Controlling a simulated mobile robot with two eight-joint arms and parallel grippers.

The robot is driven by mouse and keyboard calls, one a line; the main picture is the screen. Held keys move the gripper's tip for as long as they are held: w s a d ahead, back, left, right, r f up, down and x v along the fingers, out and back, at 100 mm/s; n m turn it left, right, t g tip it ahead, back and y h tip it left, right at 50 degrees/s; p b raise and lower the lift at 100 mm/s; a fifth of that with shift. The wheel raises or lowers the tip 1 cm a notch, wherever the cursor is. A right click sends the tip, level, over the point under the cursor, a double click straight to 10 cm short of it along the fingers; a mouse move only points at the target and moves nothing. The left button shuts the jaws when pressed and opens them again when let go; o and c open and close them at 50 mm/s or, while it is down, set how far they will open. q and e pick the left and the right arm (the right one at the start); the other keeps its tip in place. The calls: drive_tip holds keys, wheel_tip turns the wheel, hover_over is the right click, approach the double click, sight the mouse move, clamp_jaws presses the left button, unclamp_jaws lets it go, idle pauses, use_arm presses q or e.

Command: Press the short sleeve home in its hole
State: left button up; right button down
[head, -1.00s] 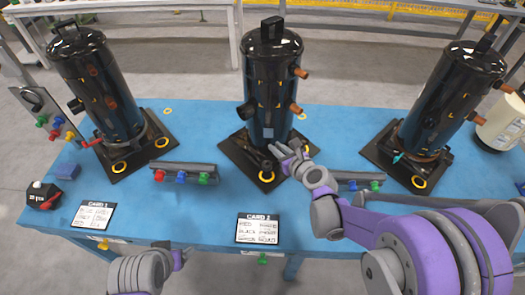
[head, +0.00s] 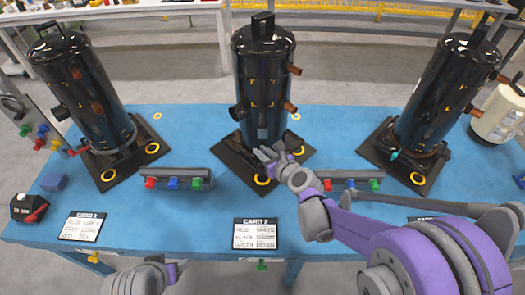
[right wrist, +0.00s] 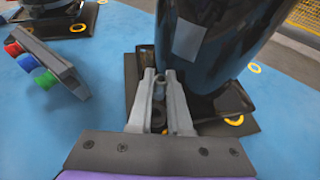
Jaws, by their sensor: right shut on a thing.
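My right gripper (head: 268,156) is low at the front of the middle compressor (head: 264,85), above its dark base plate (head: 232,160). In the right wrist view the fingers (right wrist: 160,80) are nearly together, shut on a small grey sleeve (right wrist: 159,88) between the tips. A dark round opening shows between the fingers, below the sleeve. I cannot tell how deep the sleeve sits or whether it is in its hole. My left gripper (head: 176,271) is at the bottom edge of the head view, away from the compressors. Its jaw opening is not clear.
Two more black compressors stand at left (head: 85,90) and right (head: 445,95). Racks with red, blue and green pieces (head: 172,180) (head: 350,182) flank the middle base. Printed cards (head: 256,234) lie at the front edge of the blue table (head: 205,215).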

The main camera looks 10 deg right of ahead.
drive_tip(key=shift+f+b, duration=1.55)
drive_tip(key=shift+f, duration=0.6)
idle(0.4)
drive_tip(key=shift+f+b, duration=0.85)
drive_tip(key=shift+b, duration=0.1)
drive_tip(key=c, duration=0.8)
unclamp_jaws()
drive_tip(key=shift+o, duration=0.2)
drive_tip(key=shift+s, duration=0.1)
drive_tip(key=p+v, duration=0.1)
drive_tip(key=v, duration=0.9)
drive_tip(key=shift+s+p, duration=0.25)
drive_tip(key=shift+p, duration=0.1)
drive_tip(key=shift+d+r, duration=0.1)
drive_tip(key=shift+r, duration=0.05)
